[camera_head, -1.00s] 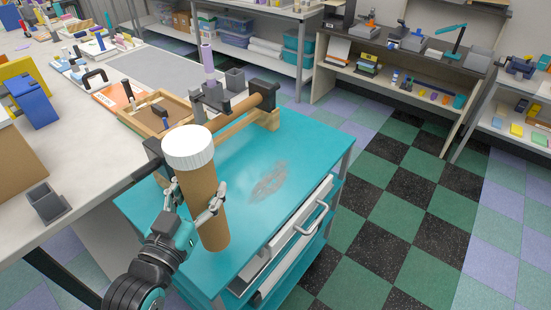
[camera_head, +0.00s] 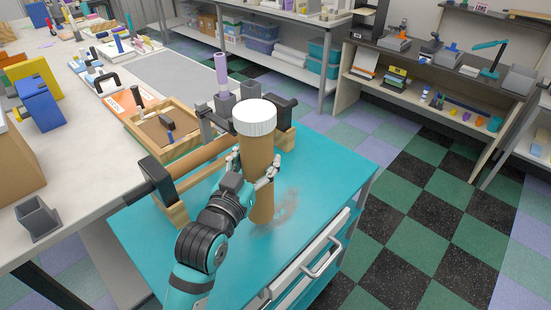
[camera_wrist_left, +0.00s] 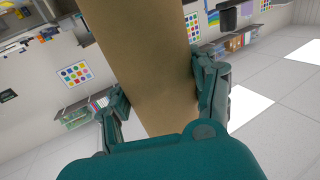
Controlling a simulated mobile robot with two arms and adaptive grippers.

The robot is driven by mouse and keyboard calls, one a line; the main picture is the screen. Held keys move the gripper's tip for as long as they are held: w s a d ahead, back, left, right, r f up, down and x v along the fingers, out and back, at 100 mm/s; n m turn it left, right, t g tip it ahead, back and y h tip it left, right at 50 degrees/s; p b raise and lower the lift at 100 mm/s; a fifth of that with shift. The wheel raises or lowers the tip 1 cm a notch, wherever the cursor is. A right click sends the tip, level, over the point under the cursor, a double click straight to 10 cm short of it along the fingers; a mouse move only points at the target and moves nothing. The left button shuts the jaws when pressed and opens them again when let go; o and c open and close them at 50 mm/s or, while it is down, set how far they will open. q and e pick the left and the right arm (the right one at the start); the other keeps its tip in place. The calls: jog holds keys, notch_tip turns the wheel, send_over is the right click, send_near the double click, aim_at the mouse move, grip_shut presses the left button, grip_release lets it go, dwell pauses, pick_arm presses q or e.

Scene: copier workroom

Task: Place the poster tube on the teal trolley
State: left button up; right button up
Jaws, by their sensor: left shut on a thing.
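The poster tube (camera_head: 257,165) is a brown cardboard cylinder with a white ribbed cap, held upright over the teal trolley (camera_head: 330,185). My left gripper (camera_head: 258,183) is shut around its lower half. In the left wrist view the tube (camera_wrist_left: 145,65) fills the middle between the two fingers of the gripper (camera_wrist_left: 160,95). The tube's lower end shows near the trolley top; I cannot tell whether it touches. My right gripper is not in view.
A wooden bar on dark brackets (camera_head: 205,155) stands along the trolley's left side, behind the tube. A wooden tray (camera_head: 165,135) lies on the white worktable (camera_head: 75,165). The trolley's right and front top is clear. Shelves (camera_head: 420,95) stand at the back right.

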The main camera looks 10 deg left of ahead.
pick_arm(q)
jog(key=w+d+f+p, duration=0.1)
jog(key=w+d+f, duration=0.2)
jog(key=w+f, duration=0.1)
jog(key=shift+w, duration=0.7)
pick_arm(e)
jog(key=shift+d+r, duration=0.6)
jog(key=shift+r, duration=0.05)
pick_arm(q)
jog(key=shift+f, duration=0.15)
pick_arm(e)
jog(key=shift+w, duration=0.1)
pick_arm(q)
jog(key=o, duration=1.3)
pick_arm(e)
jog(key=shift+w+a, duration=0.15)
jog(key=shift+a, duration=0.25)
